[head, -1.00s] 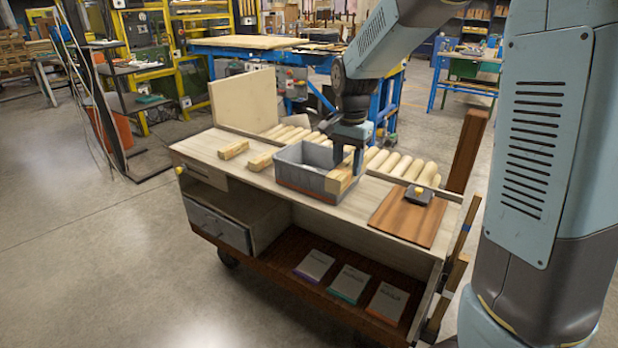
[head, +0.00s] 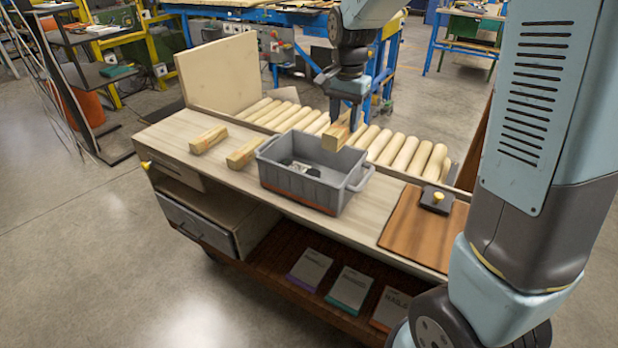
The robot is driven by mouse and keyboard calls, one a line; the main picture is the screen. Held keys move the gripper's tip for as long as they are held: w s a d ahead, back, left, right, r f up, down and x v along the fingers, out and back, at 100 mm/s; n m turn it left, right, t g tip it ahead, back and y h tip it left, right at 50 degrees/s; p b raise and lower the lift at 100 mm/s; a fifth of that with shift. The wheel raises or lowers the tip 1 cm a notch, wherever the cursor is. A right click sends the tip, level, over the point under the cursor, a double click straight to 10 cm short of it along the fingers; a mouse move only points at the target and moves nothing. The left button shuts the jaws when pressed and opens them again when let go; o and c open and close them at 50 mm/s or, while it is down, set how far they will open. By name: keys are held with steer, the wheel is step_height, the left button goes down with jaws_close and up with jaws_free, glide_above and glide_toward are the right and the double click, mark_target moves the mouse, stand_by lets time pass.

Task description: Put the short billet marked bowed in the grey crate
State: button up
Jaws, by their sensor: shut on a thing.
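My gripper (head: 349,119) is shut on a short wooden billet (head: 338,137). It holds the billet tilted, over the far right part of the grey crate (head: 304,189). In the picture the billet's lower end overlaps the crate's far rim; I cannot tell whether they touch. The crate stands on the workbench, with small dark and white things inside. Two other short billets lie on the bench left of the crate, one at the left (head: 208,139) and one close beside the crate (head: 247,151). No marking is readable on any billet.
A row of round wooden rollers (head: 397,155) runs behind the crate. A brown board (head: 415,222) with a dark block (head: 436,199) lies at the right. An upright pale panel (head: 222,77) stands at the back left. The bench's left end (head: 165,140) is clear.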

steer(key=shift+a+f, duration=0.1)
steer(key=shift+a, duration=0.3)
glide_above(337, 177)
steer(key=s+a, duration=0.1)
steer(key=s, duration=0.5)
step_height(337, 177, down, 15)
steer(key=shift+r, duration=0.15)
steer(key=shift+f, duration=1.55)
steer(key=shift+f, duration=0.1)
steer(key=o, duration=1)
steer(key=shift+w, duration=0.1)
